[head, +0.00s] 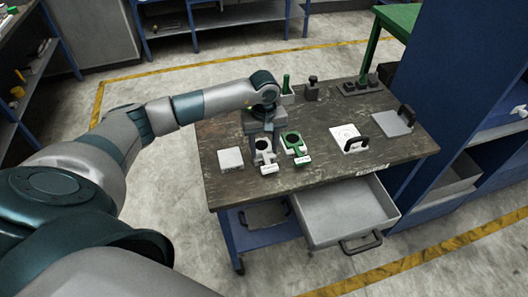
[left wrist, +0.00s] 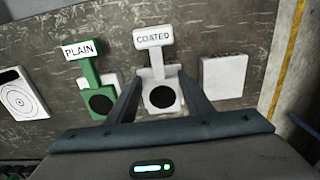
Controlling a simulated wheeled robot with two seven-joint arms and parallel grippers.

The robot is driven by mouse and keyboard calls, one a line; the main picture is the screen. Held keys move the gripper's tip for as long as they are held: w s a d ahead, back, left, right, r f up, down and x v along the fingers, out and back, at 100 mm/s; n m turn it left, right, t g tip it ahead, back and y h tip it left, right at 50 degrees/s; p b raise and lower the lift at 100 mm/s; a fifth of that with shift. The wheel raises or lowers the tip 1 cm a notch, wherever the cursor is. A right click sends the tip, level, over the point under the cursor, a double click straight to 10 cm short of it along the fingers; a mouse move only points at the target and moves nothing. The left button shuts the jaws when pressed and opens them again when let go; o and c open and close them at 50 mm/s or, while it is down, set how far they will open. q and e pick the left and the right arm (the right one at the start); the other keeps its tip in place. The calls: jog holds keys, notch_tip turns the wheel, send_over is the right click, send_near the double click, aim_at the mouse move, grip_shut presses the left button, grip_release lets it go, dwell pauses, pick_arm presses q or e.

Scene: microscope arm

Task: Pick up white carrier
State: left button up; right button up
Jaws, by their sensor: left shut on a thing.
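The white carrier (head: 263,150) is a flat piece with a dark round hole and a handle with a tag reading COATED. In the left wrist view the white carrier (left wrist: 158,75) lies between the two fingers of my left gripper (left wrist: 160,98), which is shut on it. In the head view my left gripper (head: 262,130) is at the carrier's far side, its fingers partly hidden. I cannot tell whether the carrier touches the table. The green carrier (head: 294,143), tagged PLAIN, is just right of it. My right gripper is not in view.
The worktable (head: 330,125) also bears a plain white block (head: 230,159), a white plate with target rings (head: 345,137), a grey plate with a black handle (head: 393,124) and a green-handled item (head: 287,85). An open drawer (head: 345,210) juts out in front.

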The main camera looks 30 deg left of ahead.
aim_at(267, 154)
pick_arm(q)
jog(key=shift+r, duration=0.1)
jog(key=shift+r+b, duration=0.45)
jog(key=shift+b, duration=0.1)
jog(key=r+b, duration=0.1)
jog(key=d+r+b, duration=0.1)
jog(key=r, duration=0.1)
jog(key=s+d+r+b, duration=0.2)
jog(key=d+r+b, duration=0.2)
jog(key=d+r, duration=0.3)
jog(key=shift+s+d, duration=0.2)
jog(key=shift+d, duration=1.5)
jog(key=shift+d+f, duration=0.1)
jog(key=shift+f, duration=0.05)
